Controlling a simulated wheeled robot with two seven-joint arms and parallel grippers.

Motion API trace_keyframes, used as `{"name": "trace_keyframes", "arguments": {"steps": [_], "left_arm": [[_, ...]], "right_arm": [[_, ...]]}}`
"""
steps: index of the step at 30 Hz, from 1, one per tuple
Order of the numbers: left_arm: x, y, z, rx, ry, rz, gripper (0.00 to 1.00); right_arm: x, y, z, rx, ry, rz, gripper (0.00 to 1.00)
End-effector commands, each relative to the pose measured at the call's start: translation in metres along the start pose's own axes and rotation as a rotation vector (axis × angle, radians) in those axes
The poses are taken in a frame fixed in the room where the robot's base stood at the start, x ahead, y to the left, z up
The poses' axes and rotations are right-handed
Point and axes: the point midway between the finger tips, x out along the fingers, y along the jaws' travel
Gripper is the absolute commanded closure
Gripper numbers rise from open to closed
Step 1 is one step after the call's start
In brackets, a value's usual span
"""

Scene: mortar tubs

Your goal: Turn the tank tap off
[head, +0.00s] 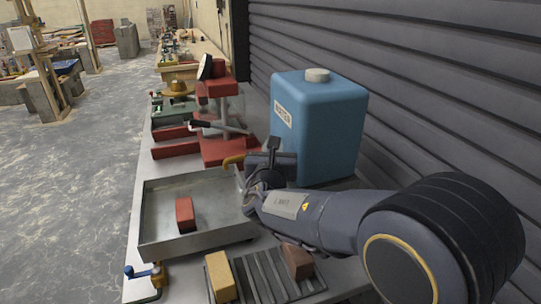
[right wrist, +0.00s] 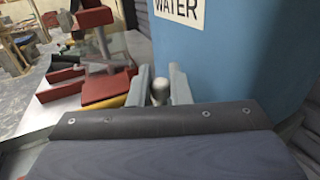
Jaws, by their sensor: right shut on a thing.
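The blue water tank (head: 325,130) stands on the bench against the shutter, with a white label reading WATER; its wall fills the right of the right wrist view (right wrist: 235,60). My right gripper (head: 262,165) is at the tank's lower front. In the right wrist view its fingers (right wrist: 159,85) are closed around a small grey rounded knob, which I take as the tank tap's handle (right wrist: 158,92). The rest of the tap is mostly hidden by my gripper, so its exact setting cannot be read. My left gripper is not in view.
A metal tray (head: 160,215) holding a red brick (head: 185,214) lies below the tap area. A ribbed rack (head: 262,275) carries a yellow block (head: 220,276) and a brown block (head: 297,261). A red stand (head: 218,145) is behind the gripper. A blue-handled fitting (head: 143,272) is at the bench's edge.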

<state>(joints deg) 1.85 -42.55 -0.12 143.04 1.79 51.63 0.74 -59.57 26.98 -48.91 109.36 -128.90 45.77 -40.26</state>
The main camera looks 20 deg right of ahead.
Motion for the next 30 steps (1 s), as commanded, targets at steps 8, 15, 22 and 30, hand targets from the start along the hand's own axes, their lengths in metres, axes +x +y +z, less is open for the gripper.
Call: {"name": "trace_keyframes", "arguments": {"steps": [8,15,22,30], "left_arm": [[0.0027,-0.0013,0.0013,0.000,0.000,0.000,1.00],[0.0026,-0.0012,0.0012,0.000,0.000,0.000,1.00],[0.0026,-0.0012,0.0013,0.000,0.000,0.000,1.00],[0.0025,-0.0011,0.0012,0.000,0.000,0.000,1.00]], "right_arm": [[0.0006,-0.0011,0.0001,0.000,0.001,0.021,1.00],[0.0008,-0.0015,0.0005,0.000,0.000,0.019,0.80],[0.0008,-0.0013,0.0004,0.000,0.000,0.019,0.63],[-0.0066,-0.0005,0.0011,0.002,-0.001,0.021,0.63]]}}
